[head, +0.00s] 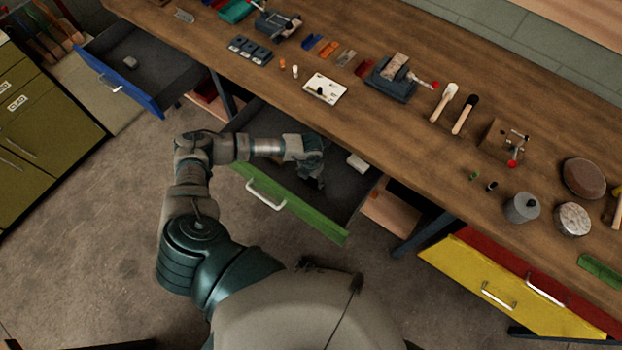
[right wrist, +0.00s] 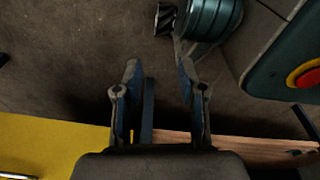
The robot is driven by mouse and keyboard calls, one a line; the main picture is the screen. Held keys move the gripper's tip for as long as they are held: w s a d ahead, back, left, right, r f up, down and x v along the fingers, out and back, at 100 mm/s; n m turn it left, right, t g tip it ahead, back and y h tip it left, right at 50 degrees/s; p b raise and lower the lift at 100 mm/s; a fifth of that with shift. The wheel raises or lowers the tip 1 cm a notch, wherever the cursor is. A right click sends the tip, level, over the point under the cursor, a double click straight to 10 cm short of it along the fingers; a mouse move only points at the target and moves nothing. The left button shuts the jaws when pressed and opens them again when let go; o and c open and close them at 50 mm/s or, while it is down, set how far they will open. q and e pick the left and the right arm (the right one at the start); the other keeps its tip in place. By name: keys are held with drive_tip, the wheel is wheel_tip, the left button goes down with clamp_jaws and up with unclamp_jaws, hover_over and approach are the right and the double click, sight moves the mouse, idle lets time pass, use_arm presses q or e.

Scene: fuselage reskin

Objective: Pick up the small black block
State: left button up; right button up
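My left gripper (head: 314,181) reaches down into the open green drawer (head: 290,205), pointing at its floor. Its fingers are small and dark here, and I cannot tell whether they are open or shut. I cannot clearly pick out a small black block in the drawer; the gripper hides part of the floor. A pale block (head: 357,162) lies in the drawer to the right of the gripper. My right gripper (right wrist: 157,68) shows in the right wrist view with its fingers apart and nothing held between them.
The wooden workbench (head: 420,150) carries tools, a white plate (head: 325,88) with a small dark piece on it, and a clamp (head: 392,78). An open blue drawer (head: 150,70) is at the left. Yellow (head: 500,285) and red drawers are at the right.

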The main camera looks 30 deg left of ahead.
use_arm(q)
drive_tip(key=c, duration=0.8)
drive_tip(key=shift+c, duration=0.3)
wheel_tip(320, 180, up, 9)
drive_tip(key=shift+a+r+p, duration=0.1)
drive_tip(key=shift+r+p, duration=0.1)
drive_tip(key=shift+p, duration=0.1)
wheel_tip(320, 180, up, 8)
drive_tip(key=r+p, duration=0.1)
drive_tip(key=p, duration=0.3)
use_arm(e)
drive_tip(key=s+d+f, duration=0.2)
drive_tip(key=s, duration=0.9)
use_arm(q)
drive_tip(key=w+d+r+m+b, duration=0.2)
drive_tip(key=d+m, duration=0.1)
drive_tip(key=m, duration=1.4)
drive_tip(key=w+d+r+m+b, duration=0.2)
drive_tip(key=d+r+m, duration=0.1)
drive_tip(key=m, duration=1.5)
drive_tip(key=shift+w+d, duration=0.2)
drive_tip(key=shift+d, duration=0.15)
use_arm(e)
drive_tip(key=w+a+r, duration=0.1)
drive_tip(key=w, duration=0.8)
drive_tip(key=shift+w+a, duration=0.15)
drive_tip(key=shift+a, duration=0.2)
